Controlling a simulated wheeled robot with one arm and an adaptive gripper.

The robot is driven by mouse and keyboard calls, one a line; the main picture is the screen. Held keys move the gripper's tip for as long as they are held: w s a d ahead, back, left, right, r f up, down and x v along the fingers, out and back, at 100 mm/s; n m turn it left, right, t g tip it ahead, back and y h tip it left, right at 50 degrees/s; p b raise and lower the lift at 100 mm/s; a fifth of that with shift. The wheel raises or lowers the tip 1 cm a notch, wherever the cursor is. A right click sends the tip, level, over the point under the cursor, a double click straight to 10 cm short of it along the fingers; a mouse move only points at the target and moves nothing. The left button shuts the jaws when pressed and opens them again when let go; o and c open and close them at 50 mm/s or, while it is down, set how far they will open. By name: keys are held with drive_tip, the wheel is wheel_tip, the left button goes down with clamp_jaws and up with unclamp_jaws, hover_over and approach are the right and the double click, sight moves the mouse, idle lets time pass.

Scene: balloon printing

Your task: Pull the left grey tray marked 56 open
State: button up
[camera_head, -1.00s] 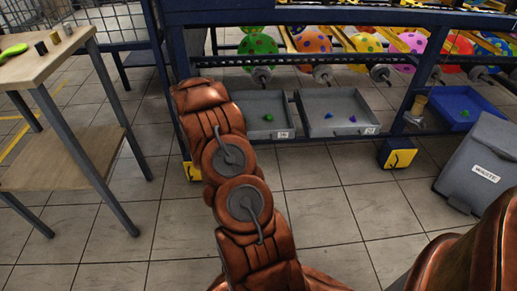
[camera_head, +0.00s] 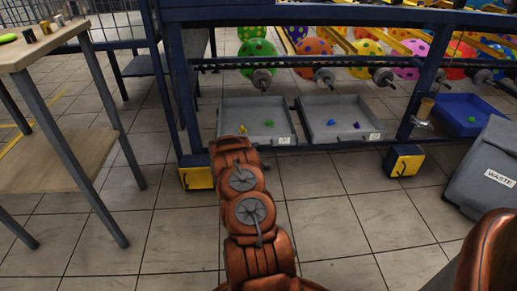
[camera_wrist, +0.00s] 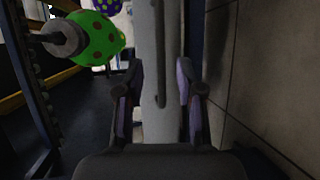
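The left grey tray (camera_head: 232,104) sits low under the blue frame, with a yellow and a green piece in it. A small white label is at its front right, too small to read. My arm covers the left part of its front. In the wrist view a long grey panel (camera_wrist: 160,25), apparently this tray's front, runs between my gripper's fingers (camera_wrist: 157,95), with a dark bar-like handle along it. The fingers stand apart, one on each side. I cannot tell whether they touch it. In the head view my arm hides most of the gripper.
A second grey tray (camera_head: 345,103) with small pieces is beside it on the right. A blue bin (camera_head: 450,102) and a grey waste bin (camera_head: 490,165) stand farther right. Yellow-faced feet (camera_head: 196,178) flank the trays. A wooden table (camera_head: 60,165) is at left. Floor in front is clear.

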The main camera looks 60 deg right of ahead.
drive_tip(key=b+x, duration=0.1)
drive_tip(key=x, duration=0.4)
drive_tip(key=shift+w+f+b, duration=0.1)
drive_tip(key=shift+b, duration=0.25)
drive_tip(key=shift+d, duration=0.1)
drive_tip(key=shift+c, duration=0.3)
clamp_jaws()
